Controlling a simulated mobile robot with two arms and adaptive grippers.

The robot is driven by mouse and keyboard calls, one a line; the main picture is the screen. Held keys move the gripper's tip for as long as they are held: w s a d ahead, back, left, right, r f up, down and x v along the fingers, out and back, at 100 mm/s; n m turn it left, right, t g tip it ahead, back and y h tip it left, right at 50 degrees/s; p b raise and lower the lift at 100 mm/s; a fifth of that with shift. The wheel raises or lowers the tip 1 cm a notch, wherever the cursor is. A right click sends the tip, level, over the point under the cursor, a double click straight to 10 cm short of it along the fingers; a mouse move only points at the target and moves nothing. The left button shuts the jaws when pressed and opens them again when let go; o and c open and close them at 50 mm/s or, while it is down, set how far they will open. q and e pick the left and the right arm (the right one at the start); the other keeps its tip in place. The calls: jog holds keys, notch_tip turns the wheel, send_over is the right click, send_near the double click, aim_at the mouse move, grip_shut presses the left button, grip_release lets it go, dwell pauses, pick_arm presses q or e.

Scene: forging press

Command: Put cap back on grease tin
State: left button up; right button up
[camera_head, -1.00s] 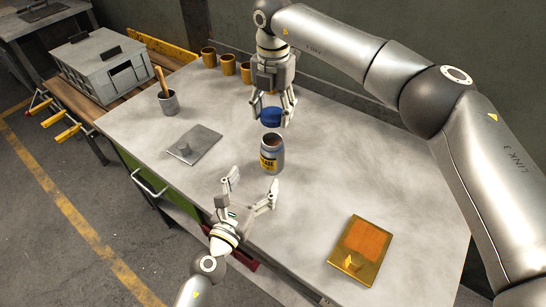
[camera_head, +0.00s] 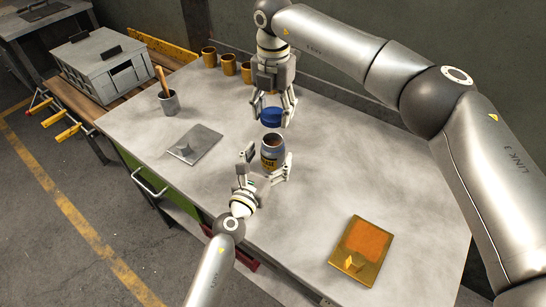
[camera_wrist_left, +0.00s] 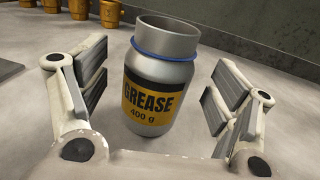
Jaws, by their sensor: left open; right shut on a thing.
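The grease tin (camera_head: 271,146) stands upright and uncapped on the grey workbench, its dark opening showing. In the left wrist view the tin (camera_wrist_left: 161,80) has a yellow and black GREASE 400 g label and a blue ring around its neck. My left gripper (camera_head: 265,166) is open, with its fingers on either side of the tin; in the left wrist view gaps show between the pads and the tin. My right gripper (camera_head: 272,110) is shut on the blue cap (camera_head: 271,117), holding it just above the tin, apart from its mouth.
A cup with a wooden-handled tool (camera_head: 168,101) and several brown mugs (camera_head: 228,65) stand at the back left. The bench right of the tin is clear.

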pick_arm(q)
jog(key=shift+x, duration=1.45)
jog(key=c, duration=1.5)
jog(key=shift+c, duration=0.2)
pick_arm(e)
send_over(273, 145)
jog(key=shift+w+f, duration=0.1)
jog(key=shift+f, duration=2.35)
jog(key=shift+f, duration=0.15)
jog(key=shift+f, duration=0.8)
jog(key=shift+f, duration=0.55)
